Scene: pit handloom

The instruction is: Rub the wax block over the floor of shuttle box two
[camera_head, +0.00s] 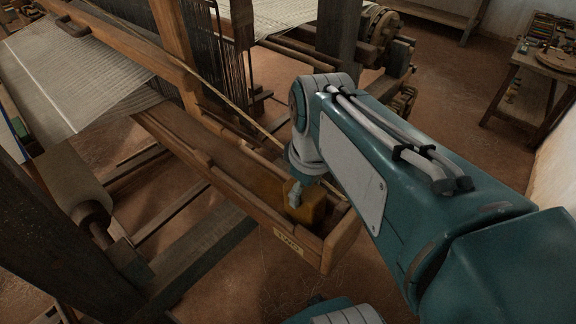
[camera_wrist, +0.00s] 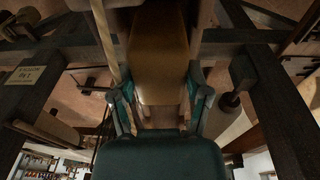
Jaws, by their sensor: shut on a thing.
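The wax block (camera_head: 311,208) is amber-brown and sits inside the near right end of the wooden shuttle box (camera_head: 339,243), whose front wall carries a pale label reading TWO (camera_head: 289,241). My gripper (camera_head: 295,192) reaches down into the box and is shut on the block. In the wrist view the block (camera_wrist: 160,55) stands large between the two teal fingers of my gripper (camera_wrist: 161,103). The block's underside is hidden, so I cannot tell whether it touches the floor of the box. My arm covers part of the box's back right side.
The box's long wooden beam (camera_head: 190,140) runs up to the left beneath the striped cloth (camera_head: 70,75). Loom posts (camera_head: 172,45) and dark threads stand behind it. A cloth roller (camera_head: 75,190) is at left. A side table (camera_head: 530,65) with small items stands at far right, beyond open floor.

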